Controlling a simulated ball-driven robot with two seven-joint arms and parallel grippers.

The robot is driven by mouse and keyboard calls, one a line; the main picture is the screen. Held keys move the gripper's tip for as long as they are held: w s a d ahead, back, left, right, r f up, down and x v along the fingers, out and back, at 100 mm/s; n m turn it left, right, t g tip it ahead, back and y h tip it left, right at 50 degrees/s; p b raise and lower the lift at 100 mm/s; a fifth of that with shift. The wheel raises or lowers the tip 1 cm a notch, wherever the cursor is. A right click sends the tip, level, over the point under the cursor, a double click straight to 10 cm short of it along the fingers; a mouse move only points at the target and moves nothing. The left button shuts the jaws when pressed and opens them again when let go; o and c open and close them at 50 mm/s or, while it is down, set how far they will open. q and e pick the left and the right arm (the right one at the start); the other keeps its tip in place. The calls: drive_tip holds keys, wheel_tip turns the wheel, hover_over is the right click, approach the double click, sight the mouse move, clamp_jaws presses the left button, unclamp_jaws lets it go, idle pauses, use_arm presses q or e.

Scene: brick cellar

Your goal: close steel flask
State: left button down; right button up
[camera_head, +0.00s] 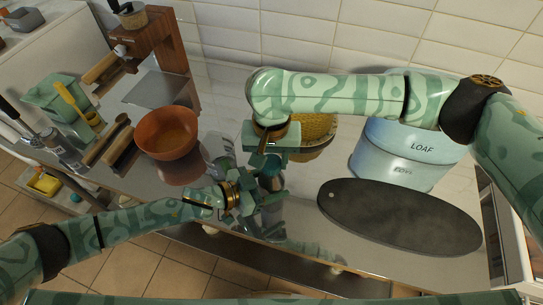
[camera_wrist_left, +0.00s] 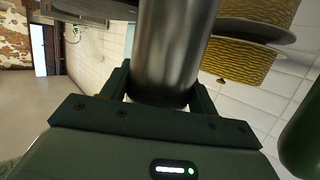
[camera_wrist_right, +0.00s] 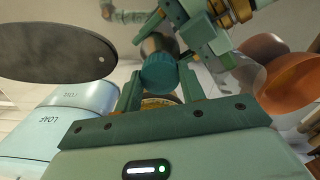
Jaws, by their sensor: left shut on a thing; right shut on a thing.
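The steel flask (camera_wrist_left: 172,45) is a smooth grey cylinder, and my left gripper (camera_wrist_left: 163,92) is shut around it. It also shows in the right wrist view (camera_wrist_right: 156,44), behind a teal cap (camera_wrist_right: 160,73). My right gripper (camera_wrist_right: 160,88) is shut on this cap. The cap lines up with the flask's end and seems to meet it; whether it is threaded on cannot be told. In the head view my right gripper (camera_head: 270,152) is just above my left gripper (camera_head: 262,194), over the steel counter. The grippers hide most of the flask there.
An orange bowl (camera_head: 168,134) stands to the left, near a green container (camera_head: 54,98) and a wooden stand (camera_head: 160,40). A woven yellow basket (camera_head: 316,128) sits behind the grippers. A blue LOAF bin (camera_head: 402,154) and a dark oval board (camera_head: 400,217) are to the right.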

drive_tip(key=m, duration=1.2)
drive_tip(key=shift+a, duration=0.1)
drive_tip(key=o, duration=0.9)
drive_tip(key=shift+r, duration=2.25)
drive_tip(key=shift+c, duration=0.2)
